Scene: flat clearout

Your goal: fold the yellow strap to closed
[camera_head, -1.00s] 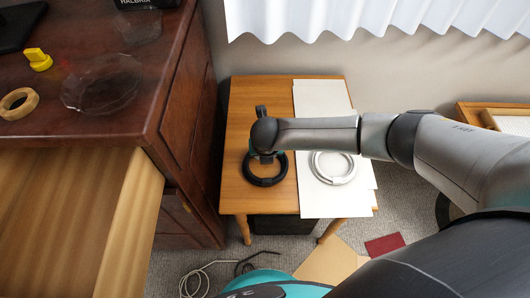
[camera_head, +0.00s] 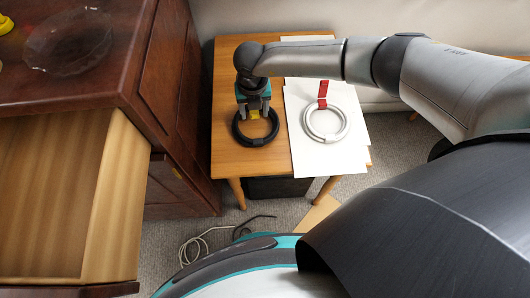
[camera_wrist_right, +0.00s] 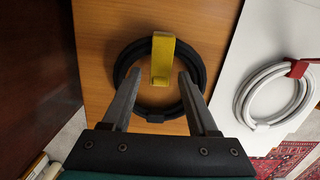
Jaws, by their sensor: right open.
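The yellow strap (camera_wrist_right: 162,58) stands out across the far side of a black cable coil (camera_wrist_right: 197,70) in the right wrist view; its near end reaches into the ring. In the head view the coil (camera_head: 240,136) lies on the small wooden table, and a bit of the yellow strap (camera_head: 254,114) shows below my gripper. My right gripper (camera_wrist_right: 154,88) is open and empty, its fingers spread over the coil on either side of the strap. In the head view my right gripper (camera_head: 254,108) points down at the coil. My left gripper is not in view.
A white cable coil (camera_head: 308,125) with a red strap (camera_head: 322,95) lies on white sheets (camera_head: 345,158) at the table's right. A dark cabinet (camera_head: 182,75) with an open drawer (camera_head: 112,200) stands close on the left. Bare table wood (camera_head: 228,70) lies behind the coil.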

